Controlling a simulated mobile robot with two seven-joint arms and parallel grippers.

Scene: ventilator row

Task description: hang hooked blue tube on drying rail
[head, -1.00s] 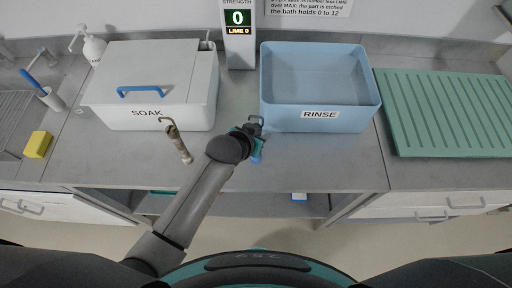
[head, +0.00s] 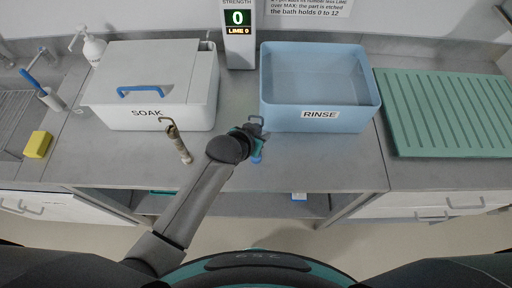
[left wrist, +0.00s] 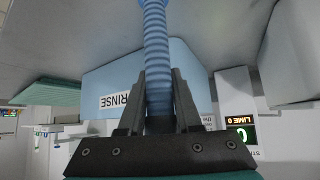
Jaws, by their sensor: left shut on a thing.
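My left gripper (head: 252,134) is just in front of the left end of the rinse bin, above the grey counter. In the left wrist view the gripper (left wrist: 159,102) is shut on a ribbed blue tube (left wrist: 156,45), which runs between the fingers and out of the top of the picture. In the head view only a small blue end of the tube (head: 257,158) shows below the gripper; the rest is hidden or hard to tell. I cannot make out a drying rail. My right gripper is not in view.
A white soak box (head: 160,112) with a blue-handled lid stands left; a tan hooked piece (head: 178,142) is in front of it. The blue rinse bin (head: 320,119) is at centre right, a green ridged drainboard (head: 445,112) beyond it. A display (head: 238,30) reads 0. A yellow sponge (head: 38,144) lies far left.

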